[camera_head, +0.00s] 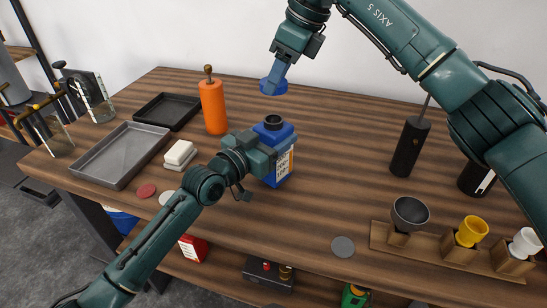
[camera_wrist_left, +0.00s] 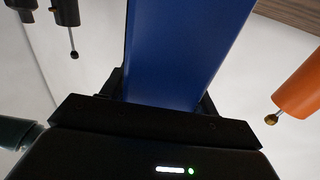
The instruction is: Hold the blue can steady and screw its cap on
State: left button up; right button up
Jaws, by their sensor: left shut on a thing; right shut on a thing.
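The blue can (camera_head: 283,168) stands upright on the wooden table, with a white label and a dark open neck on top. My left gripper (camera_head: 268,155) is shut on the can from the left side. In the left wrist view the blue can (camera_wrist_left: 180,50) fills the middle, between the dark jaws (camera_wrist_left: 160,115). My right gripper (camera_head: 279,75) is shut on the blue cap (camera_head: 273,87) and holds it in the air above the neck, clearly apart from it. The gripped edges of the cap are partly hidden.
An orange bottle (camera_head: 213,107) stands behind the can, left. Grey (camera_head: 120,155) and black (camera_head: 167,110) trays and a white block (camera_head: 180,152) lie left. A dark bottle (camera_head: 409,147) stands right. A wooden rack (camera_head: 425,252) with cups is front right. The table's middle right is clear.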

pick_arm(q)
jog(key=shift+c, duration=0.9)
pick_arm(e)
send_over(273, 119)
jog(key=d, duration=0.1)
jog(key=shift+s+f, duration=0.2)
jog(key=shift+f, duration=2.3)
jog(key=shift+f, duration=0.1)
jog(key=shift+f, duration=0.75)
jog(key=shift+f, duration=0.6)
